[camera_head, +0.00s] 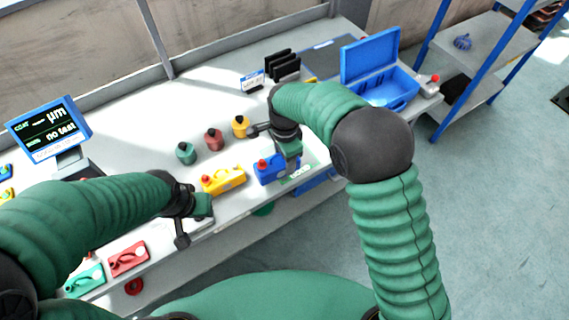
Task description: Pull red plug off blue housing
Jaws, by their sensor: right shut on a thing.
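The blue housing (267,175) lies on the bench near its front edge, in the middle of the view. The red plug (262,165) shows at the left part of the housing, seated on it as far as I can see. My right gripper (290,155) reaches down onto the right part of the blue housing and is shut on it. Its fingertips are mostly hidden by the hand. My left gripper (203,208) is over the front edge of the bench, left of and apart from the housing. Its fingers are too hidden to tell whether they are open.
A yellow housing (223,180) lies just left of the blue one. Green, red and yellow round parts (213,138) stand behind. A screen (50,130) and an open blue case (370,75) stand on the bench.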

